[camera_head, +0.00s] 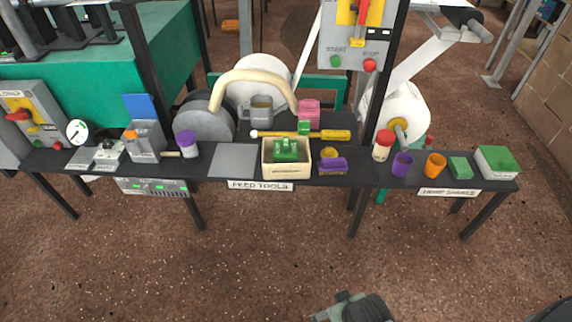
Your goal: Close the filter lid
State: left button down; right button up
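A grey box (147,140) with a blue upright panel (140,107) at its back stands on the left part of the dark shelf. The blue panel looks like a raised lid, but I cannot read any label naming it as the filter. An orange part (131,134) shows at the box's top. A dark gripper (322,314), seemingly my right one, shows at the bottom edge, far from the shelf and touching nothing there. Its fingertips are cut off, so its opening is unclear. My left gripper is not in view.
A purple-capped jar (187,145) stands just right of the grey box, and a gauge (77,132) left of it. A wooden box (287,170), cups and a green-lidded box (497,160) crowd the shelf further right. The floor in front is clear.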

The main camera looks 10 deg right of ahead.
aim_at(141, 105)
jog(key=i+l, duration=0.15)
jog(key=l, duration=0.2)
jog(key=i+l+u, duration=0.1)
jog(key=l, duration=0.3)
jog(key=i+l, duration=0.2)
jog(key=l, duration=0.2)
jog(key=i+l+u, duration=0.1)
jog(key=l, duration=0.25)
jog(key=i+l, duration=0.15)
jog(key=l, duration=0.25)
